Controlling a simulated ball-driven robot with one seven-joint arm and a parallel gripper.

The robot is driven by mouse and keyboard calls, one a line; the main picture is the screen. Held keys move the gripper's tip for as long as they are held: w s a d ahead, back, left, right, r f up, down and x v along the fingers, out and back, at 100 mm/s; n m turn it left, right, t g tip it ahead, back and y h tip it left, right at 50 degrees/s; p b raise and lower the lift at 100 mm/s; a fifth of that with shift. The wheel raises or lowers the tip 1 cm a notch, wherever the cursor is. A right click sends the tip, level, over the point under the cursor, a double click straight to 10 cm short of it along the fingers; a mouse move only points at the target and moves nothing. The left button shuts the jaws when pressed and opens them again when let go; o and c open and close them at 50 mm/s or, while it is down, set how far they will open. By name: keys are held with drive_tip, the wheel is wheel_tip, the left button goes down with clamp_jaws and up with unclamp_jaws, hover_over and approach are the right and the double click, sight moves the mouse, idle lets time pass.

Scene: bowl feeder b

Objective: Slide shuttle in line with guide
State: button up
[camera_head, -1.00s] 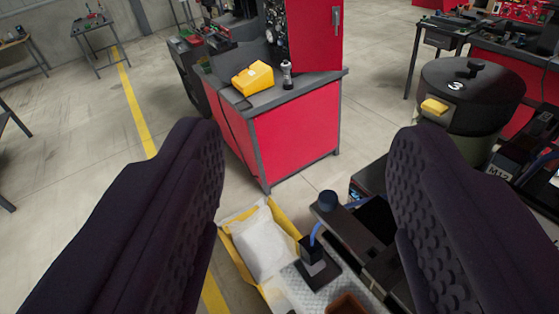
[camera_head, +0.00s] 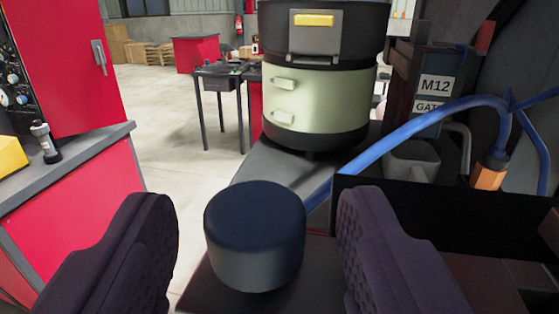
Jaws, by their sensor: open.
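My gripper (camera_head: 256,205) is open, with one dark, studded finger at each side of the lower picture. A dark blue-black round knob (camera_head: 255,240) stands upright between the fingers, with a visible gap on both sides. It rests on a flat dark surface (camera_head: 225,295). I cannot tell whether this knob belongs to the shuttle. To its right is a black open-topped box or channel (camera_head: 440,220). No part is clearly recognisable as the guide.
A pale green drum with a black top (camera_head: 318,100) stands behind the knob. A blue hose (camera_head: 400,132) arches to an orange fitting (camera_head: 488,174). Labels reading M12 (camera_head: 435,85) hang at right. A red cabinet (camera_head: 75,215) stands left. Open floor (camera_head: 180,140) lies between.

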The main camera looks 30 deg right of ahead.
sight(343, 283)
drive_tip(key=shift+x, duration=1.15)
clamp_jaws()
drive_tip(key=shift+s+d+r, duration=0.1)
drive_tip(key=shift+s+d, duration=1.2)
drive_tip(key=shift+w+a, duration=0.2)
unclamp_jaws()
drive_tip(key=p+v, duration=0.1)
drive_tip(key=v, duration=0.7)
